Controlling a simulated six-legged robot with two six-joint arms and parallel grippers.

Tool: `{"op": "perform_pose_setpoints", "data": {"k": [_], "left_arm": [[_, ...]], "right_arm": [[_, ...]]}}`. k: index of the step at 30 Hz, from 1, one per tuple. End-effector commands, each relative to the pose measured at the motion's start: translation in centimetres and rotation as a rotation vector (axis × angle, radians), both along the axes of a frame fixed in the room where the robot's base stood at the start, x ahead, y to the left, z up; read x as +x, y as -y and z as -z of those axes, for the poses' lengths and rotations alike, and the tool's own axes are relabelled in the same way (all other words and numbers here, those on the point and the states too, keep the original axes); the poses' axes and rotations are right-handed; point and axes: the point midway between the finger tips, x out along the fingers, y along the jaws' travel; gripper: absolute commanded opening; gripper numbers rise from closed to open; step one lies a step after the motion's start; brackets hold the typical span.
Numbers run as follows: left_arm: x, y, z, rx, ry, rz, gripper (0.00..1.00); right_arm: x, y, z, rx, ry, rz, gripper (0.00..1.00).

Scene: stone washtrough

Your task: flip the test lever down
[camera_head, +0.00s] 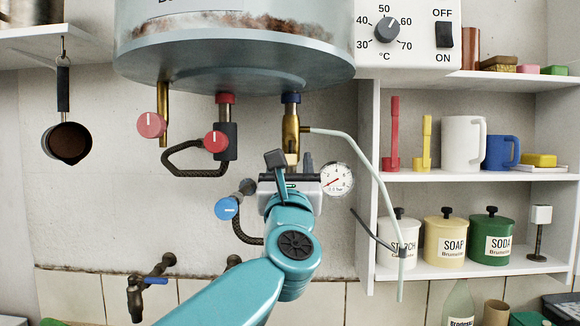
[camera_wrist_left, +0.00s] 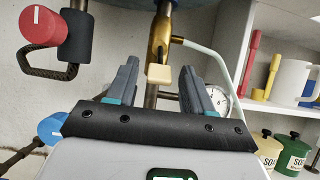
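The test lever has a small cream tip (camera_head: 292,158) at the lower end of the brass valve (camera_head: 290,127), under the boiler. In the left wrist view the cream lever tip (camera_wrist_left: 159,73) stands out in front of the brass body. My left gripper (camera_head: 291,163) is just below the valve, its fingers pointing up. In the left wrist view my left gripper (camera_wrist_left: 159,85) is open, with the lever tip showing between its two fingers. Contact with the lever cannot be told. My right gripper is not in view.
A pressure gauge (camera_head: 337,180) is close right of my gripper, and a bent grey pipe (camera_head: 365,160) runs down from the valve. Red knobs (camera_head: 215,141) and a blue knob (camera_head: 227,208) are to the left. Shelves (camera_head: 470,177) with cups and jars stand right.

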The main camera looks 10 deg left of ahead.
Motion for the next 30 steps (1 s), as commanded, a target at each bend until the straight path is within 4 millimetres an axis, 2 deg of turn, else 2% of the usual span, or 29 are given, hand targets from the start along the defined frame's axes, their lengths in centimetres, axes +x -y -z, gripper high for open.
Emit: {"op": "perform_pose_setpoints", "data": {"k": [8, 13, 21, 27, 30], "left_arm": [[-0.1, 0.0, 0.0, -0.001, 0.001, 0.000, 0.53], [-1.4, 0.2, 1.1, -0.001, 0.001, 0.002, 0.53], [-7.3, 1.4, 4.7, -0.001, 0.001, 0.004, 0.53], [-11.4, 2.3, 6.7, 0.000, 0.002, 0.003, 0.53], [-12.7, 2.6, 7.4, 0.000, 0.002, 0.003, 0.53]], "right_arm": [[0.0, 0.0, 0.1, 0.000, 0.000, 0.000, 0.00], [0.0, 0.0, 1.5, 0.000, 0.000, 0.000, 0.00], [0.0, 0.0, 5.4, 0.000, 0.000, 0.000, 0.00], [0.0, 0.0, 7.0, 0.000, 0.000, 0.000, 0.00], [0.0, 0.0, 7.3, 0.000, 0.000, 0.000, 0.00]]}}
